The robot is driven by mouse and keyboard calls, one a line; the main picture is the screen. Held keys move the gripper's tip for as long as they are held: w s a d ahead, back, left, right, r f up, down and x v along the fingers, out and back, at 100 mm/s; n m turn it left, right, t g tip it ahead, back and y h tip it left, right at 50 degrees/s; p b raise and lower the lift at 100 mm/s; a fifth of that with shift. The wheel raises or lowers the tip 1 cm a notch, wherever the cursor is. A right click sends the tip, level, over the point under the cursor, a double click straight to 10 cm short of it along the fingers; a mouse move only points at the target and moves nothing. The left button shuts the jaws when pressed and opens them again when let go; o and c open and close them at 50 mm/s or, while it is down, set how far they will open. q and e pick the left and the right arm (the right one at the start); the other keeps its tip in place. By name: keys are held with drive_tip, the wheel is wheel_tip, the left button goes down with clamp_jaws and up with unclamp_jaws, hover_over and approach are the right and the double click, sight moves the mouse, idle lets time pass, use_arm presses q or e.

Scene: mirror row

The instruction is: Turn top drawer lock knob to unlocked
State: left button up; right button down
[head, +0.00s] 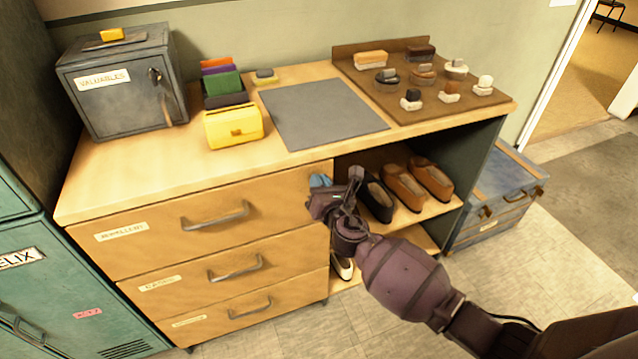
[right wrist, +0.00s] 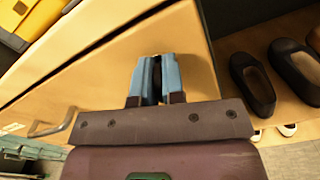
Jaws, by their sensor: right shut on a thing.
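The top drawer (head: 165,236) is the uppermost of three wooden drawers under the counter, with a grey bar handle and a label at its left. It looks closed. My right gripper (head: 320,181) is at the upper right corner of this drawer front, its blue fingertips against the wood. In the right wrist view the blue fingers (right wrist: 154,82) are close together with a small dark thing between them, at the drawer front (right wrist: 110,80). The lock knob is mostly hidden by the fingers, so its turn position cannot be told. My left gripper is not in view.
An open shelf with black shoes (head: 377,198) and brown shoes (head: 403,187) lies right of the drawers, behind my right arm. A grey safe (head: 120,85), a yellow box (head: 233,125), a grey mat (head: 322,112) and a brown board (head: 405,100) stand on the counter.

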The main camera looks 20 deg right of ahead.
drive_tip(key=m, duration=0.4)
drive_tip(key=shift+d+f+m+b, duration=0.1)
drive_tip(key=shift+f+m+b, duration=0.05)
drive_tip(key=shift+m+b, duration=0.2)
drive_tip(key=shift+m, duration=0.95)
drive_tip(key=m, duration=0.3)
drive_tip(key=shift+m, duration=0.3)
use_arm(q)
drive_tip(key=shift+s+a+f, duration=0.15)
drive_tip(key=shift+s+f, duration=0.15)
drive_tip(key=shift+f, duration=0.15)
use_arm(e)
drive_tip(key=m, duration=0.4)
drive_tip(key=shift+d+f, duration=0.1)
drive_tip(key=shift+m, duration=0.3)
drive_tip(key=c, duration=1.2)
unclamp_jaws()
